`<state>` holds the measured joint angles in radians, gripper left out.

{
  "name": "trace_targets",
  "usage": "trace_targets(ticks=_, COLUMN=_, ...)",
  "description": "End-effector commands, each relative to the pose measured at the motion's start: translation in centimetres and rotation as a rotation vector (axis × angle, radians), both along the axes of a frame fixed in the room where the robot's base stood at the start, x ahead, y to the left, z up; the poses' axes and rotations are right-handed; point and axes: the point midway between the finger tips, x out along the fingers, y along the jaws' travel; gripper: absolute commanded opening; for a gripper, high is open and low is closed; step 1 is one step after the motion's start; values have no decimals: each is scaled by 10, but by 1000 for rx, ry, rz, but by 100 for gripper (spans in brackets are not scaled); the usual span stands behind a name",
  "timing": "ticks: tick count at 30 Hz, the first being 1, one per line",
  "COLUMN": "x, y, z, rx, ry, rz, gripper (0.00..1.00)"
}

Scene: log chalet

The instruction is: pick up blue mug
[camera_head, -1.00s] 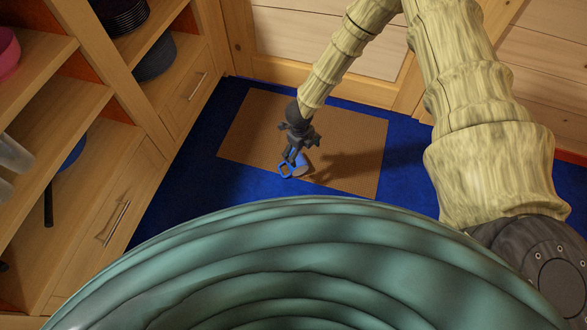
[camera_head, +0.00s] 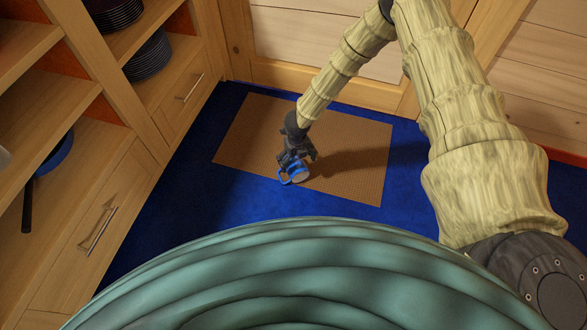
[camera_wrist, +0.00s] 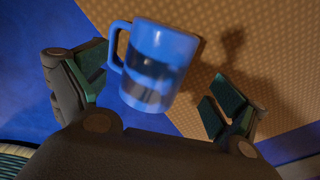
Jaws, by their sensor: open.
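The blue mug (camera_wrist: 160,50) shows between the two open fingers of my gripper (camera_wrist: 155,95) in the wrist view. Its handle points left, close to the left finger pad, and the right finger stands apart from its body. A dark, shiny band crosses the mug's side. In the head view the mug (camera_head: 297,176) is at the near edge of the brown mat, partly hidden by my gripper (camera_head: 294,163) just above it. I cannot tell whether a finger touches the mug.
The brown mat (camera_head: 345,180) lies on a blue carpet (camera_head: 215,200). Wooden shelves (camera_head: 75,150) stand on the left, with a stack of dark plates (camera_head: 150,58) and a blue pan (camera_head: 57,155). A wooden door (camera_head: 320,40) is behind the mat.

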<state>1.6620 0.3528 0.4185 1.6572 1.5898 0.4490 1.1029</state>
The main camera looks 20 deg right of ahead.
Motion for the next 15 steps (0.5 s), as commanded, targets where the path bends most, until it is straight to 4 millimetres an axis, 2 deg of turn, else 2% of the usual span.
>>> trace_targets(ticks=5, x=0, y=1, z=-11, rx=0, ry=0, rz=1, gripper=96)
trace_targets(ticks=15, x=1, y=5, z=-48, rx=-1, ry=-1, rz=1, gripper=96)
